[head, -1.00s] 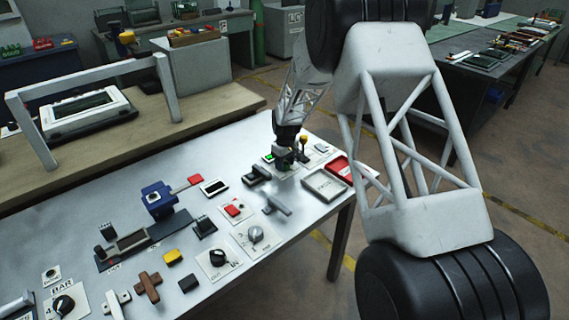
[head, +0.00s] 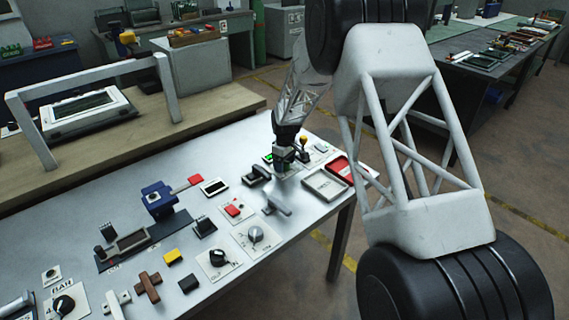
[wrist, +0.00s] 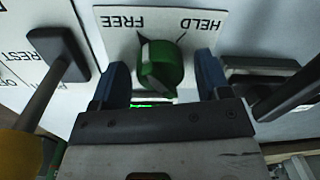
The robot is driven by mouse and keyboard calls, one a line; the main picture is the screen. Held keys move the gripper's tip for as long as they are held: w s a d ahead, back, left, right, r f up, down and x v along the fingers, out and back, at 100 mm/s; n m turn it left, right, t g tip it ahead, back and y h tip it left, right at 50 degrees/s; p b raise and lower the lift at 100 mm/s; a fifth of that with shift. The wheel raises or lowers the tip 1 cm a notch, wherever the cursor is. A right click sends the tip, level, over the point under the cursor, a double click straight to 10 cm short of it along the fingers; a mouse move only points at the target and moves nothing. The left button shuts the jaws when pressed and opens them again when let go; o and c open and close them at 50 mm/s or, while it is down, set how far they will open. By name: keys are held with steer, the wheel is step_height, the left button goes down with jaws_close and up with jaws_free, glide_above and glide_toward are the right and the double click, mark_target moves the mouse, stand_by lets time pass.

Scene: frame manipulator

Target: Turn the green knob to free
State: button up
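In the wrist view the green knob (wrist: 160,66) sits on a white plate (wrist: 205,38) printed FREE at the left and HELD at the right, both upside down. I cannot tell clearly which word the knob points to. My gripper (wrist: 163,80) is open, with one blue finger on each side of the knob and a gap to it on both sides. In the head view my gripper (head: 285,165) is low over the far right part of the panel table, and it hides the knob there.
A lever with a yellow end (wrist: 38,100) stands close at the left in the wrist view, and a dark handle (wrist: 285,92) close at the right. In the head view a grey tray (head: 324,184) and a red tray (head: 341,168) lie right of my gripper.

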stand_by(0.3)
steer(key=shift+w+d+r, duration=0.1)
steer(key=shift+w+r, duration=0.05)
steer(key=shift+r, duration=3.75)
steer(key=shift+d+r, duration=0.1)
steer(key=shift+r, duration=0.05)
steer(key=s+d+r+m+t, duration=0.1)
steer(key=s+d+r+m, duration=0.2)
steer(key=s+d+r, duration=0.65)
steer(key=s+d+r+m+t, duration=0.1)
steer(key=s+d+r+m, duration=0.35)
steer(key=s+r, duration=0.75)
steer(key=s+d+m, duration=0.2)
steer(key=s+d, duration=0.3)
steer(key=s, duration=1.2)
steer(key=s+d+m+t, duration=0.1)
steer(key=s+d, duration=0.5)
steer(key=s, duration=1.1)
steer(key=shift+s+d+r+m+h, duration=0.25)
steer(key=shift+r+m, duration=0.2)
steer(key=shift+m, duration=0.3)
